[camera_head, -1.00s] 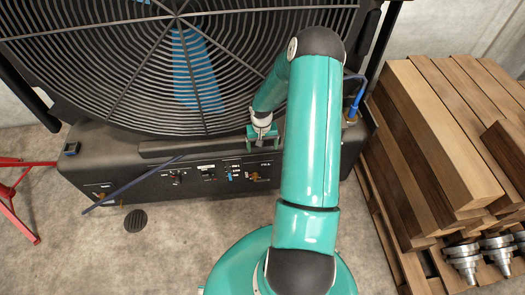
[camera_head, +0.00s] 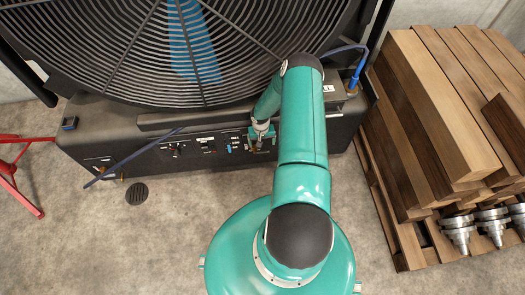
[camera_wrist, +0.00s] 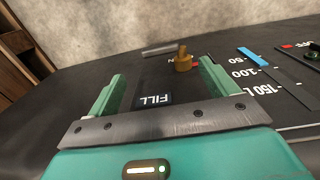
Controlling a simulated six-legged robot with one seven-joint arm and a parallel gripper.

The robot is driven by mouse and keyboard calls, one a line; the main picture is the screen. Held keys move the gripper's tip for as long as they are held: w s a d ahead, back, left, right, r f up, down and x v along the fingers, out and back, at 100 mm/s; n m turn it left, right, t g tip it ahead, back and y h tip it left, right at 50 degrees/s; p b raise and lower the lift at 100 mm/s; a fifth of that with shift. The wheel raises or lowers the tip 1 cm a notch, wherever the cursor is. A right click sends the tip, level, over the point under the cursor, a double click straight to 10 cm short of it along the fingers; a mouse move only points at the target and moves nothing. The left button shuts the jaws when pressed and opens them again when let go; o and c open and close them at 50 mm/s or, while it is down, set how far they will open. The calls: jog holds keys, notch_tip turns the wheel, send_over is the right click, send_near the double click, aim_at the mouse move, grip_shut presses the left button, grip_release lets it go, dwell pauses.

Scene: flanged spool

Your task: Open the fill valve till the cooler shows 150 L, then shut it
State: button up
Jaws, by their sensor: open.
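The cooler (camera_head: 100,130) is a large black fan unit with controls on its front face. The brass fill valve (camera_wrist: 183,61) with a grey lever (camera_wrist: 160,50) lies ahead, between and beyond my fingertips in the wrist view. A FILL label (camera_wrist: 152,98) is close by. The level gauge (camera_wrist: 254,57) is marked 50, 100 and 150 L; its blue strip shows near the 50 end, well away from 150 L, exact level unclear. My gripper (camera_wrist: 160,85) is open and empty. In the head view my gripper (camera_head: 262,130) covers part of the valve area.
A dark rod (camera_head: 135,157) slants across the panel's left. Other knobs (camera_head: 175,150) sit left of the gauge. A blue hose fitting (camera_head: 354,82) is at the cooler's right. Stacked timber (camera_head: 430,110) stands right, a red stand (camera_head: 20,170) left.

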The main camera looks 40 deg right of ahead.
aim_at(262, 152)
notch_tip(262, 152, down, 8)
jog(key=shift+s+d+f, duration=0.1)
jog(key=shift+f, duration=0.1)
dwell(0.3)
jog(key=c, duration=1.4)
jog(key=shift+r, duration=0.15)
jog(key=shift+w+a+r+g+h, duration=0.25)
jog(key=shift+g+h, duration=0.2)
jog(key=shift+h, duration=0.2)
jog(key=shift+w+a+r+g+h, duration=0.1)
jog(key=shift+a+g+h, duration=0.1)
jog(key=shift+g+h, duration=0.35)
jog(key=shift+w+a+r+g+h, duration=0.15)
jog(key=shift+g+h, duration=0.2)
jog(key=shift+h, duration=0.3)
jog(key=shift+w+a+r+g+h, duration=0.15)
jog(key=shift+g+h, duration=0.2)
jog(key=shift+h, duration=0.3)
jog(key=shift+s, duration=0.1)
jog(key=o, duration=1.4)
